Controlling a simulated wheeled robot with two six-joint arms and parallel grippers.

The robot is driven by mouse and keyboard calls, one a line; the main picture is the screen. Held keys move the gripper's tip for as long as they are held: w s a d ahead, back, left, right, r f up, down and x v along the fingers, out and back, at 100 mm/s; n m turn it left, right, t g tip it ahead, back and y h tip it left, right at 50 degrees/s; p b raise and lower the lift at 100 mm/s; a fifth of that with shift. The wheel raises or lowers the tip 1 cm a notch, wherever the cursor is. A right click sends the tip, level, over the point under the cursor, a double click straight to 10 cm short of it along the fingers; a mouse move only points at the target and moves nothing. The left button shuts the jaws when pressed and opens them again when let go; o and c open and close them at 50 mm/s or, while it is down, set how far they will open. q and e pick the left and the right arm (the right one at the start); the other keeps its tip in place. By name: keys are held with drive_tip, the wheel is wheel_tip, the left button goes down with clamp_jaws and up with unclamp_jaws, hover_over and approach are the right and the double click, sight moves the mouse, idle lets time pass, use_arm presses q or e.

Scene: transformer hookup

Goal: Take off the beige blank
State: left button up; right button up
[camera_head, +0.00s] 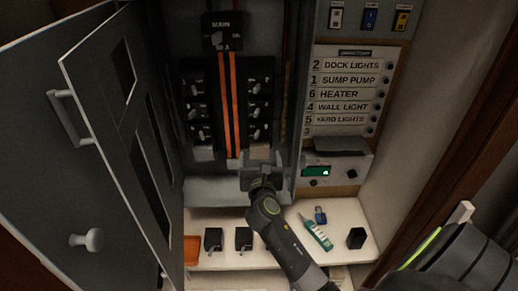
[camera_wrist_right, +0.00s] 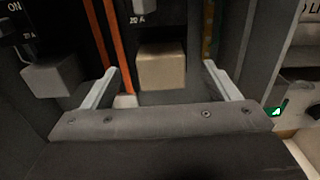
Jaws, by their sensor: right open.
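The beige blank (camera_wrist_right: 162,68) is a small block at the bottom of the right breaker column, below a breaker. In the head view the blank (camera_head: 260,152) shows just above my right gripper (camera_head: 258,168), partly hidden by it. In the right wrist view my right gripper (camera_wrist_right: 162,88) is open, with one pale finger on each side of the blank. Gaps show between the fingers and the blank, and nothing is held. My left gripper is not in view.
A grey blank (camera_wrist_right: 52,75) sits under the left breaker column. Orange bars (camera_head: 230,105) run between the columns. The open cabinet door (camera_head: 110,130) stands at left. The shelf (camera_head: 280,215) holds two black breakers, a green-and-white tester (camera_head: 317,232), a blue padlock (camera_head: 320,215) and a black block (camera_head: 356,238).

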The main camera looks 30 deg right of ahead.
sight(260, 149)
drive_tip(key=b+x, duration=0.2)
drive_tip(key=x, duration=0.4)
drive_tip(key=shift+d+f, duration=0.1)
drive_tip(key=shift+f, duration=0.05)
drive_tip(key=shift+w+d, duration=0.1)
drive_tip(key=shift+w, duration=0.15)
drive_tip(key=c, duration=1.2)
drive_tip(key=shift+s, duration=0.15)
drive_tip(key=shift+s+a+r+p, duration=0.2)
drive_tip(key=shift+s+a+p, duration=0.1)
drive_tip(key=shift+s+a, duration=0.15)
drive_tip(key=shift+s, duration=0.1)
